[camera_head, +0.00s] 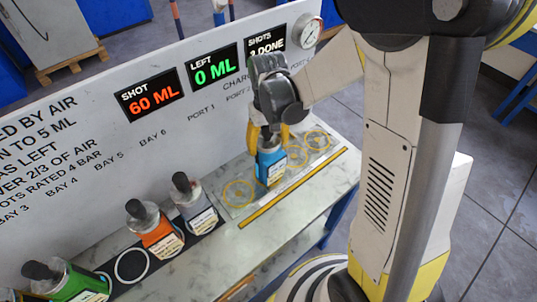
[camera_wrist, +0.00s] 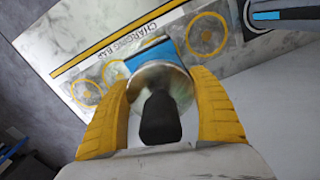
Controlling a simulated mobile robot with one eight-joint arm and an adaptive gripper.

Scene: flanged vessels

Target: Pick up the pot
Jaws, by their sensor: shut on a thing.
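A blue pot (camera_head: 270,167) with a white label is upright at the marble counter's charging bar, between yellow rings. My gripper (camera_head: 268,138) comes down on it from above, with its yellow fingers shut on either side of its upper part. In the wrist view the fingers (camera_wrist: 161,105) flank the pot's shiny metal top and black knob (camera_wrist: 160,118); a strip of its blue body (camera_wrist: 150,52) shows beyond. The fingers hide part of its sides. I cannot tell whether its base touches the plate.
Green (camera_head: 78,284), orange (camera_head: 160,238) and grey (camera_head: 196,208) pots stand in a row at left, with an empty ring (camera_head: 131,265) between green and orange. A signboard (camera_head: 110,120) with displays rises behind. Yellow rings (camera_head: 238,193) mark the charging plate.

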